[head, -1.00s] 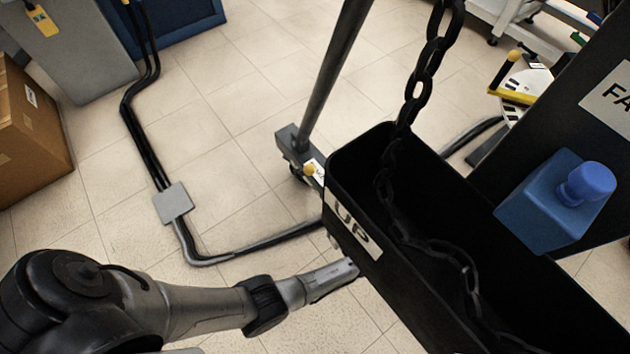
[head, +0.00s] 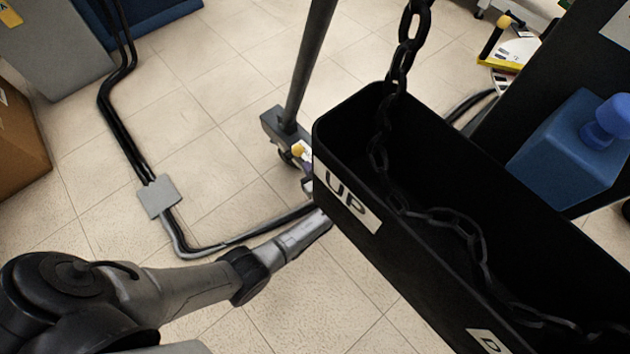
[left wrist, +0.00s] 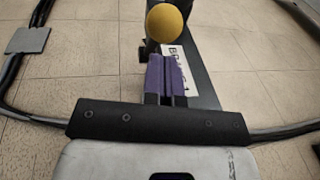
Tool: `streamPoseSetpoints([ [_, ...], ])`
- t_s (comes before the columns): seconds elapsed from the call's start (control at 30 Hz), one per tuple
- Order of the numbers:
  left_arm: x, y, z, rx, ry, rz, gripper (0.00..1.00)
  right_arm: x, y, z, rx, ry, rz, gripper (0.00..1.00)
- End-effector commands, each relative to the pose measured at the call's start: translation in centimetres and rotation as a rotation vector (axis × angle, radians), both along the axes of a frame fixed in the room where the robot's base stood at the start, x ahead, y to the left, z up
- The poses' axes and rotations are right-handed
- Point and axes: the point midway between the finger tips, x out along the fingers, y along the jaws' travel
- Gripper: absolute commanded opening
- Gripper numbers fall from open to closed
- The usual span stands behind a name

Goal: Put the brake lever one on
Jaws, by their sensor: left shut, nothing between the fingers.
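The brake lever (left wrist: 166,24) has a round yellow knob on a dark stem in the left wrist view. A white label (left wrist: 180,68) beside it starts with "BRA"; the fingers hide part of it. In the head view the yellow knob (head: 298,150) sits by the foot of a grey post. My left gripper (left wrist: 170,62) is shut and empty, its purple fingers together just short of the knob in the picture; I cannot tell whether they touch the lever. In the head view its front end (head: 322,217) is partly hidden by the black bin. My right gripper is not in view.
A black bin (head: 430,265) marked "UP" with a hanging chain (head: 398,75) in it stands close right of my left gripper. The grey post (head: 308,70) rises behind. Black cables and a grey floor box (head: 158,196) lie left. A blue block (head: 560,150) is right.

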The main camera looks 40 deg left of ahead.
Motion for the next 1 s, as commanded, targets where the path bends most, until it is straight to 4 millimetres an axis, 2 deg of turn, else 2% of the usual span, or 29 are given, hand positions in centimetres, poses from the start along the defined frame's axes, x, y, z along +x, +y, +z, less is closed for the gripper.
streamPoseSetpoints([
  [0.23,0.7,1.8,0.3,0.000,0.001,0.001,0.00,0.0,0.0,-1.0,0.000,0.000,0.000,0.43],
  [0.73,0.9,2.2,0.5,0.000,0.001,0.001,0.00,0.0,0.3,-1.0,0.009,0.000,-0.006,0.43],
  [0.87,0.7,2.7,1.0,-0.013,0.004,0.007,0.00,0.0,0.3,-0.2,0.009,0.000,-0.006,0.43],
  [1.0,0.2,4.0,1.9,-0.052,0.013,0.022,0.00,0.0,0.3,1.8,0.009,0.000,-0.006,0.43],
])
